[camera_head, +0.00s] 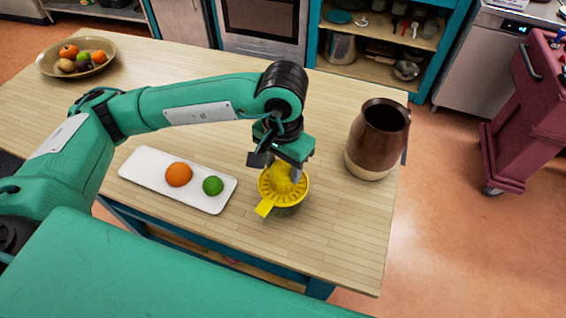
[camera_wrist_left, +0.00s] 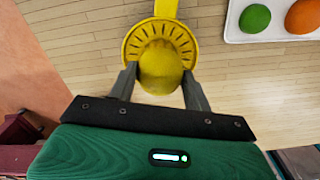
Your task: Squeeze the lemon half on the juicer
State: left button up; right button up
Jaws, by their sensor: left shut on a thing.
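The yellow juicer (camera_head: 284,196) stands on the wooden table, its handle pointing to the lower left in the head view. It also shows in the left wrist view (camera_wrist_left: 158,33), with its ribbed dish partly covered. The lemon half (camera_wrist_left: 161,72) is a yellow dome between my left gripper's fingers, over the juicer's middle. In the head view the lemon half (camera_head: 280,173) is partly hidden by the gripper. My left gripper (camera_head: 284,175) is shut on the lemon half and points down. I cannot tell whether the lemon touches the juicer's cone. My right gripper is not in view.
A white tray (camera_head: 142,170) with an orange (camera_head: 179,174) and a lime (camera_head: 213,186) lies left of the juicer. A brown jug (camera_head: 378,140) stands to the right. A fruit bowl (camera_head: 105,63) is at the far left. The table's front right is clear.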

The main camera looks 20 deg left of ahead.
pick_arm(q)
jog(key=shift+f+b, duration=0.65)
jog(key=shift+b, duration=0.1)
jog(key=shift+f+n+b, duration=0.15)
jog(key=shift+n+b, duration=0.45)
jog(key=n+b, duration=0.2)
jog(key=n, duration=0.1)
jog(key=shift+n+b, duration=0.35)
jog(key=shift+n, duration=0.65)
